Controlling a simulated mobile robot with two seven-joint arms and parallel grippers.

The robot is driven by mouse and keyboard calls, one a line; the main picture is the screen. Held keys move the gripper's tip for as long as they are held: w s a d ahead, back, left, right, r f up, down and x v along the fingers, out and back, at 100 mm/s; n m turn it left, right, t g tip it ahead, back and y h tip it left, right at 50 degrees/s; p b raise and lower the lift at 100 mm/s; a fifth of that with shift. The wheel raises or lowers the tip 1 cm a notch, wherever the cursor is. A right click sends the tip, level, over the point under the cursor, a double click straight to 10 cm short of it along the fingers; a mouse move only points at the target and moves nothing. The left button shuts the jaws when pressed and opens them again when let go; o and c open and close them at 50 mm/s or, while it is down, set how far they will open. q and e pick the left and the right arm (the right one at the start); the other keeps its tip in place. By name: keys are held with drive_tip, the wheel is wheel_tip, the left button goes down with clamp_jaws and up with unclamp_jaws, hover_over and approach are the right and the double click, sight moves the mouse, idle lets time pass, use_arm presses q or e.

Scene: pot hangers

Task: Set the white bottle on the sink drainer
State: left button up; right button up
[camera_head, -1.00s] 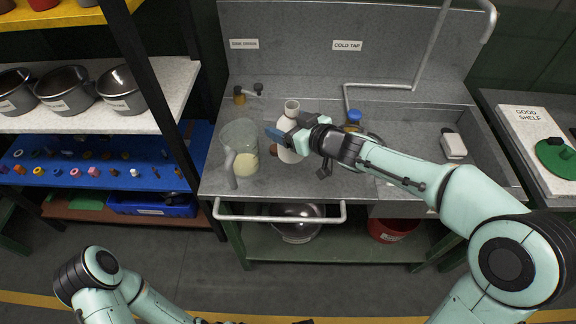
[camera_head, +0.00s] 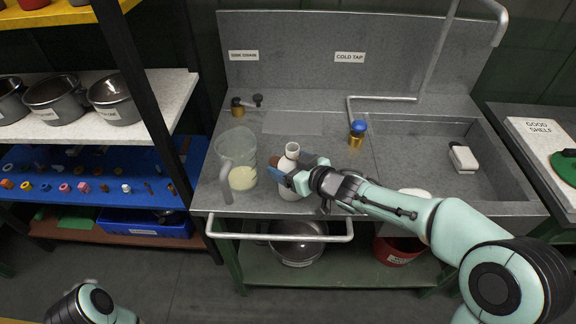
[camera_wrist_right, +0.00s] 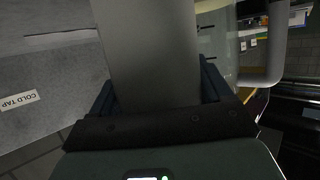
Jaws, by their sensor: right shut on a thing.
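The white bottle (camera_head: 292,150) is upright on the left part of the sink unit, beside a clear jug. My right gripper (camera_head: 283,181) is shut around its body from the right. In the right wrist view the bottle (camera_wrist_right: 150,50) shows as a wide grey shape between the fingers. Its base is partly hidden, so I cannot tell whether it touches the counter. The sink drainer (camera_head: 330,165) appears to be the flat grey surface left of the basin, with a lighter rectangle (camera_head: 292,123) behind the bottle. Only part of my left arm shows; its gripper is out of view.
The clear jug (camera_head: 222,160) with pale liquid stands close left of the bottle. A blue-topped brass tap (camera_head: 356,133) and a dark-handled brass tap (camera_head: 238,107) stand behind. The basin (camera_head: 420,155) is right. A front rail (camera_head: 280,238) runs below the counter edge.

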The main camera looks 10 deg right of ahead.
drive_tip(key=shift+f, duration=0.1)
drive_tip(key=shift+f, duration=0.15)
drive_tip(key=o, duration=1.1)
drive_tip(key=shift+c, duration=0.2)
drive_tip(key=shift+s+d+r, duration=0.1)
drive_tip(key=shift+s+r, duration=0.05)
drive_tip(key=shift+r, duration=0.25)
drive_tip(key=p+v, duration=0.3)
drive_tip(key=v, duration=0.8)
drive_tip(key=shift+s, duration=0.35)
drive_tip(key=shift+d, duration=0.15)
